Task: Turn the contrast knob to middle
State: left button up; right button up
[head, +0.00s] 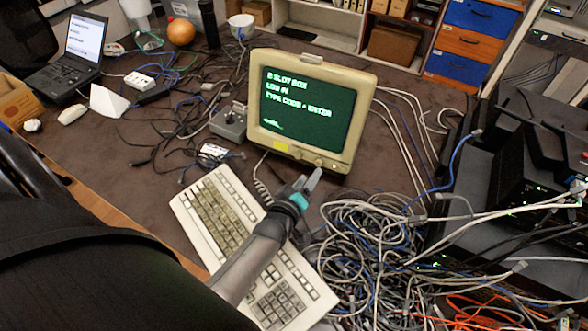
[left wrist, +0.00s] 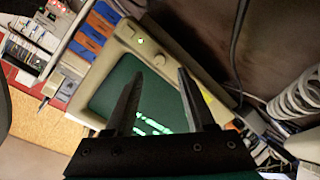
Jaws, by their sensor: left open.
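A beige CRT monitor (head: 361,100) with green text on its screen stands on the dark desk. Small round knobs (head: 318,162) sit along its lower bezel; I cannot read their labels or tell which is contrast or how it is set. My right gripper is not in view.
A beige keyboard (head: 223,214) lies under my left forearm. A large cable tangle (head: 365,245) lies right of the gripper, beside black network equipment (head: 535,160). A grey joystick box (head: 230,122) stands left of the monitor. A laptop (head: 75,60) is at the far left.

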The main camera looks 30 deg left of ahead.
pick_arm(q)
jog(key=p+v, duration=0.1)
jog(key=v, duration=0.8)
jog(key=shift+s+p, duration=0.25)
jog(key=shift+p, duration=0.1)
jog(key=shift+s, duration=0.1)
